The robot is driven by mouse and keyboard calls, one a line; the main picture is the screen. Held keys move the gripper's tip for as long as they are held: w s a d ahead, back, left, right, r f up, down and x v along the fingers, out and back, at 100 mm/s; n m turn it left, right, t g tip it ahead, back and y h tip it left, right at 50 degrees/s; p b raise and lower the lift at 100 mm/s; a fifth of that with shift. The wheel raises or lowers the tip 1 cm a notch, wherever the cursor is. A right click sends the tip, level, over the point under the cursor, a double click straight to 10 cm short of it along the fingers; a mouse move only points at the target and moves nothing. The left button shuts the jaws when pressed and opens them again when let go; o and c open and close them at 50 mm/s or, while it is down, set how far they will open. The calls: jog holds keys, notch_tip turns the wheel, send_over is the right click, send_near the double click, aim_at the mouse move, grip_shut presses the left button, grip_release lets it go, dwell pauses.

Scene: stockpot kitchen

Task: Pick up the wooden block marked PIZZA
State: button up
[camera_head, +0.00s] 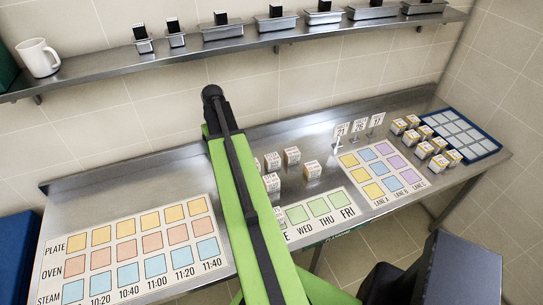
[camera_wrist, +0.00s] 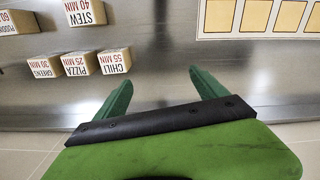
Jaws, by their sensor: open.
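The wooden block marked PIZZA 25 MIN (camera_wrist: 80,66) sits on the steel counter in the wrist view, left of my gripper, its lettering upside down. It stands between the GREENS block (camera_wrist: 45,67) and the CHILI block (camera_wrist: 114,62), close beside both. My gripper (camera_wrist: 163,92) is open and empty, its two green fingers spread, with the CHILI block the nearest block to its left finger. In the head view my arm crosses the counter; the lettering on the small blocks there (camera_head: 312,170) is too small to tell which is PIZZA, and my fingers are not visible.
The STEW block (camera_wrist: 85,12) and a PUDDING block (camera_wrist: 17,22) stand beyond the row. A PLATE/OVEN/STEAM chart (camera_head: 130,255) lies left on the counter, a lane chart (camera_head: 382,172) right. Yellow-topped blocks (camera_head: 421,150) stand near a blue tray (camera_head: 492,142). A shelf (camera_head: 240,43) runs above.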

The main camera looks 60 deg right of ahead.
jog(key=m+p, duration=0.2)
send_near(272, 157)
jog(key=f+b, duration=0.3)
jog(key=b, duration=0.3)
jog(key=f+b, duration=0.3)
jog(key=b, duration=0.4)
jog(key=shift+w+a+f, duration=0.1)
jog(key=shift+w+f, duration=0.1)
jog(key=shift+f, duration=0.15)
jog(key=shift+r, duration=0.1)
jog(key=f+b, duration=0.5)
jog(key=shift+s+f, duration=0.2)
jog(key=shift+s, duration=0.1)
jog(key=shift+r, duration=0.15)
jog(key=c, duration=1.6)
jog(key=shift+r, duration=0.1)
